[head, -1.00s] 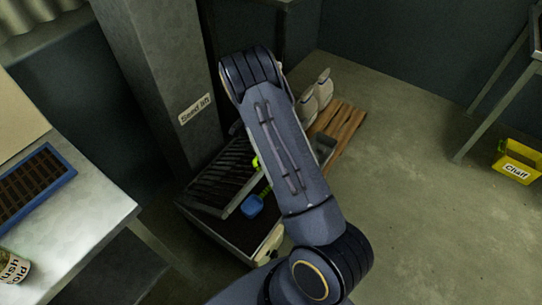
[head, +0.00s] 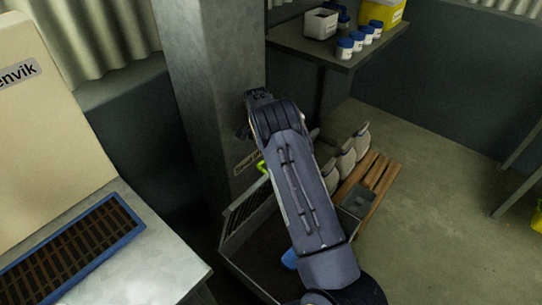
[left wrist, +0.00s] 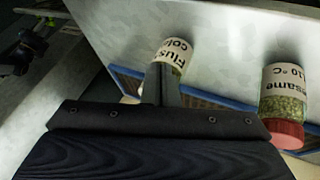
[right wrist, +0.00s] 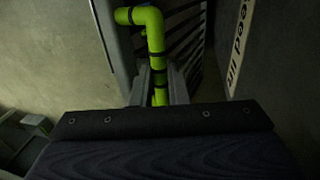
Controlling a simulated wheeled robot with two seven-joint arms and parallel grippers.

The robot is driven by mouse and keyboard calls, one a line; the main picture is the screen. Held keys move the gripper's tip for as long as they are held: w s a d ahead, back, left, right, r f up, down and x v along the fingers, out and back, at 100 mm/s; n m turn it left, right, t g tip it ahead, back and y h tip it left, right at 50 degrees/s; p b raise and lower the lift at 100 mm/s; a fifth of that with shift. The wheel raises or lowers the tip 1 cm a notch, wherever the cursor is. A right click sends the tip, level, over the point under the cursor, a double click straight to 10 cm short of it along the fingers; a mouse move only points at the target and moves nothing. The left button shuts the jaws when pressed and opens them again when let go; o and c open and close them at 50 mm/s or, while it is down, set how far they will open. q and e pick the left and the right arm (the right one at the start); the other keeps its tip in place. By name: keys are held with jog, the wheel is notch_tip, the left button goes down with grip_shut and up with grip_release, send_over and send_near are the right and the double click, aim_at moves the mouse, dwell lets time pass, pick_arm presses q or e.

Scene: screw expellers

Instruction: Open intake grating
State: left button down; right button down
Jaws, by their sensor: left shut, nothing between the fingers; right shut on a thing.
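The intake grating (head: 246,212) is a dark barred panel in a grey frame, tilted up on the left side of the intake box (head: 240,262) below the grey column. Its bright green handle (head: 262,167) shows beside my right arm. In the right wrist view my right gripper (right wrist: 160,92) is shut on the green handle (right wrist: 155,40), with the bars behind it. In the head view my arm hides this gripper and part of the box. My left gripper (left wrist: 161,80) is shut and empty over the metal table, in front of a labelled jar (left wrist: 174,55). It is outside the head view.
A blue object (head: 290,259) shows in the box, partly behind my arm. Pale sacks (head: 345,158) stand on a wooden pallet (head: 374,172) to the right. The column (head: 205,80) rises close behind. A red-lidded jar (left wrist: 283,105) stands on the left table.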

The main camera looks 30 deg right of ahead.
jog(key=shift+s+a+f, duration=0.1)
jog(key=shift+a+f, duration=0.2)
jog(key=shift+f, duration=0.2)
jog(key=c, duration=1.8)
grip_release()
jog(key=o, duration=0.4)
jog(key=shift+w+d+f, duration=0.1)
jog(key=shift+w+d, duration=0.05)
jog(key=shift+w, duration=0.1)
jog(key=shift+r, duration=0.45)
jog(key=shift+s+v, duration=0.1)
jog(key=shift+v, duration=0.5)
jog(key=shift+s+v, duration=0.15)
jog(key=shift+v, duration=0.45)
jog(key=s+a+r, duration=0.7)
jog(key=s+r, duration=0.3)
jog(key=s, duration=0.1)
jog(key=shift+s+a, duration=0.4)
